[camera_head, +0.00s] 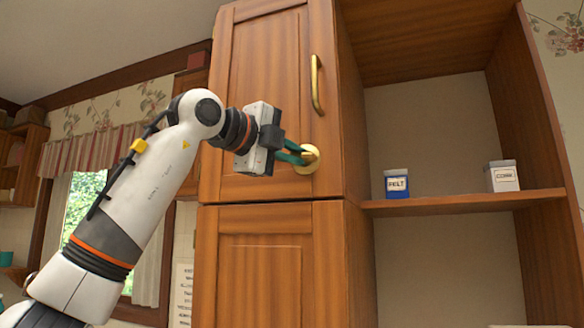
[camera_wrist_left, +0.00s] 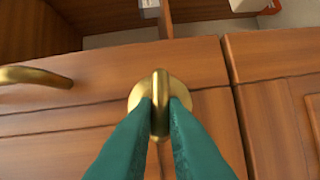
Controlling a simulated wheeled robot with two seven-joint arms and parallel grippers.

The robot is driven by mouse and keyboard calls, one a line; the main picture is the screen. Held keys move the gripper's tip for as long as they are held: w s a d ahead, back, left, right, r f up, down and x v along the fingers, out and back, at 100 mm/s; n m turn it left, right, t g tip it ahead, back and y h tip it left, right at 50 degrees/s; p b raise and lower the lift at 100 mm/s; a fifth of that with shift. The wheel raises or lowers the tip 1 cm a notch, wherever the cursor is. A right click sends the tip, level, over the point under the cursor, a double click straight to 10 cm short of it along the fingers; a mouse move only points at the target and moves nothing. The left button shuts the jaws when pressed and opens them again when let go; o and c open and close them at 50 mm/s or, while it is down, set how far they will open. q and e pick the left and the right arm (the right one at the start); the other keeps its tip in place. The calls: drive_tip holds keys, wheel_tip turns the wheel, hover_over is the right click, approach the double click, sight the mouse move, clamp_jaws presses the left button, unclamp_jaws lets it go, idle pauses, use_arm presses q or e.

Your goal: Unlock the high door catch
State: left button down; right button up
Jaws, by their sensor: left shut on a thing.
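The high door catch (camera_head: 310,158) is a round brass plate with a raised thumb-turn, low on the right edge of the upper wooden cabinet door (camera_head: 262,70). In the left wrist view the catch (camera_wrist_left: 160,78) sits in the middle, its turn-piece lined up with the fingers. My left gripper (camera_head: 300,155) has green fingers, shut on the turn-piece from both sides; the fingers also show in the left wrist view (camera_wrist_left: 160,122). The fingers hide part of the catch. The door looks closed. My right gripper is not in view.
A brass handle (camera_head: 317,84) stands on the door above the catch. To the right, an open shelf (camera_head: 460,202) holds a blue FELT container (camera_head: 397,184) and a white CORK container (camera_head: 502,176). A lower door (camera_head: 265,265) sits beneath.

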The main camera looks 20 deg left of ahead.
use_arm(q)
drive_tip(key=shift+f+n+t+b, duration=0.15)
drive_tip(key=shift+n+t+b, duration=0.35)
drive_tip(key=shift+n+b, duration=0.55)
drive_tip(key=c, duration=1.5)
unclamp_jaws()
drive_tip(key=shift+a, duration=0.1)
drive_tip(key=shift+o, duration=0.2)
